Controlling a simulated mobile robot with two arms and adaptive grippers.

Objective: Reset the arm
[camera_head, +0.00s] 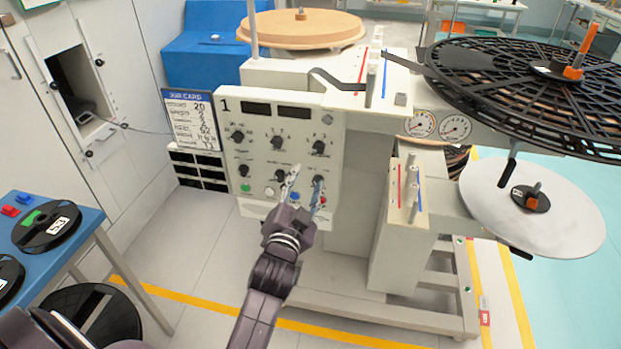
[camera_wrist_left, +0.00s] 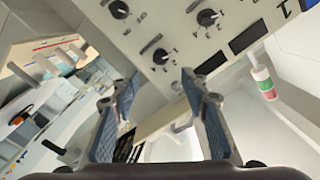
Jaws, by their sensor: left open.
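My left gripper (camera_head: 303,190) is open and empty in front of the control panel (camera_head: 265,112) of the rewind station marked 1. In the head view its fingers overlap the panel's lower part, near a blue button (camera_head: 294,197) and a red button (camera_head: 323,200). A green button (camera_head: 245,187) and several black knobs (camera_head: 277,142) show on the panel. In the left wrist view the two fingers (camera_wrist_left: 160,115) stand wide apart with the panel (camera_wrist_left: 170,25) beyond them. I cannot tell whether they touch it. My right gripper is not in view.
A large black reel (camera_head: 480,75) and a silver disc (camera_head: 560,215) sit on the machine's right side. A job card (camera_head: 192,120) hangs left of the panel. A blue table (camera_head: 75,235) with black reels stands at the left. Floor is clear between table and machine.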

